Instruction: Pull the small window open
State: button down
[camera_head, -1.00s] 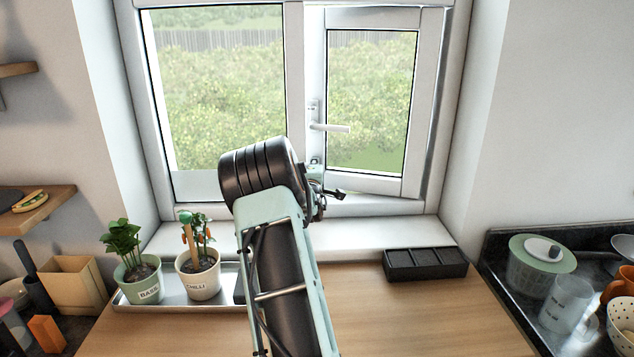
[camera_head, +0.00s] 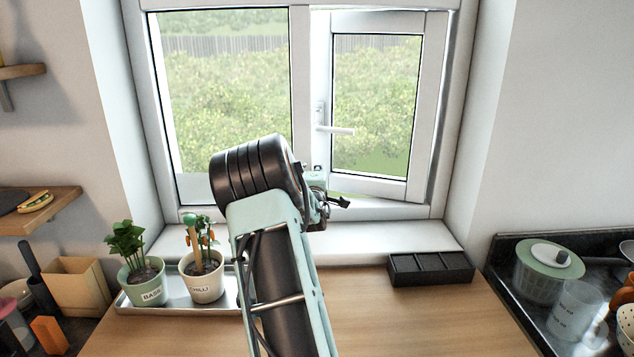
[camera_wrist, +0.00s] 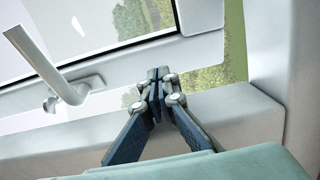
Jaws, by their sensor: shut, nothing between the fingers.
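The small window (camera_head: 428,110) is the white-framed right-hand sash. It stands ajar, with a strip of outside greenery showing below its lower edge. Its white lever handle (camera_head: 335,130) points right in the head view. The handle (camera_wrist: 45,65) is at the left of the wrist view. My gripper (camera_head: 343,203) is below the handle, near the sash's lower edge. In the wrist view my gripper (camera_wrist: 156,78) is shut and empty. Its tips overlap the sash's lower edge in the picture; I cannot tell whether they touch it.
Potted plants stand on a metal tray (camera_head: 130,303) at the left of the wooden counter (camera_head: 390,325). A black divided box (camera_head: 430,268) sits below the sill on the right. A sink area with dishes (camera_head: 550,270) is at the far right. The sill (camera_head: 390,238) is clear.

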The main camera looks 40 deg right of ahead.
jog(key=v, duration=0.8)
jog(key=shift+r, duration=0.1)
